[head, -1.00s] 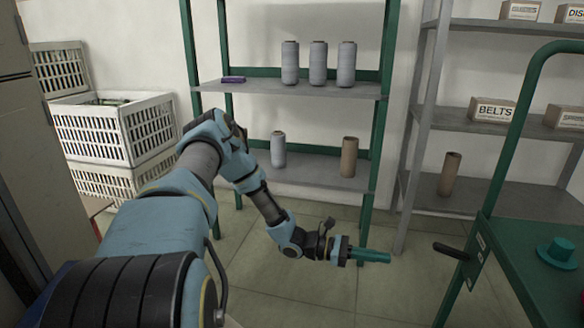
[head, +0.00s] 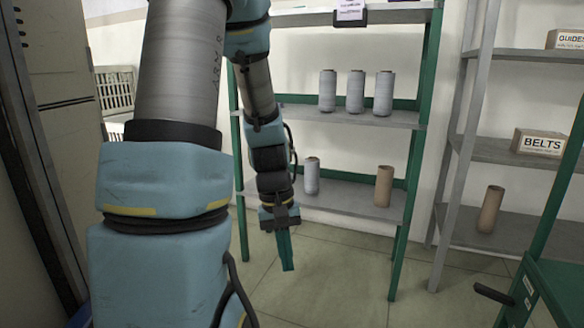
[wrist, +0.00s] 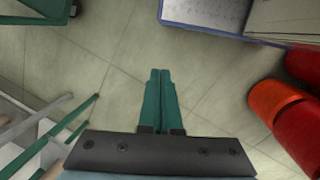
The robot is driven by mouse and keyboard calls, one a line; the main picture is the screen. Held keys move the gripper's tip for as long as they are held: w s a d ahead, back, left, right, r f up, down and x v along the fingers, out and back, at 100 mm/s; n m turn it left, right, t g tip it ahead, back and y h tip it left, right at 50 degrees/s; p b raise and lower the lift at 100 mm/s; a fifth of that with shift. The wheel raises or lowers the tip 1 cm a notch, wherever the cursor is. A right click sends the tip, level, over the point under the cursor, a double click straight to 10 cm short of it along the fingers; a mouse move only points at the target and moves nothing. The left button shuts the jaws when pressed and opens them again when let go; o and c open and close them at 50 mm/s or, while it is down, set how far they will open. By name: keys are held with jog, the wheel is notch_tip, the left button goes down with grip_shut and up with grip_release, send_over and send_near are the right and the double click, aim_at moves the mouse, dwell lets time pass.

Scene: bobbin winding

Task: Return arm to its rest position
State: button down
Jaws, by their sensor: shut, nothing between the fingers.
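My gripper (head: 285,252) hangs from my arm with its green fingers pointing down, in front of the green-framed shelf (head: 330,202) in the head view. In the wrist view my gripper (wrist: 161,75) shows its two green fingers side by side, shut and empty, above the tiled floor (wrist: 215,55). My blue and grey arm is raised and fills the left half of the head view.
The shelf holds three grey bobbins (head: 356,92) above, and a grey bobbin (head: 312,176) and a brown tube (head: 384,186) below. A grey rack (head: 500,150) stands right. Red objects (wrist: 280,105) lie at right in the wrist view.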

jog(key=a+r+m+t+y, duration=0.1)
jog(key=a+r+m+t, duration=0.15)
jog(key=a+r, duration=0.25)
notch_tip(320, 180, up, 29)
jog(key=p, duration=2.8)
jog(key=shift+s+a+n+p, duration=0.3)
jog(key=shift+s+n+p, duration=0.05)
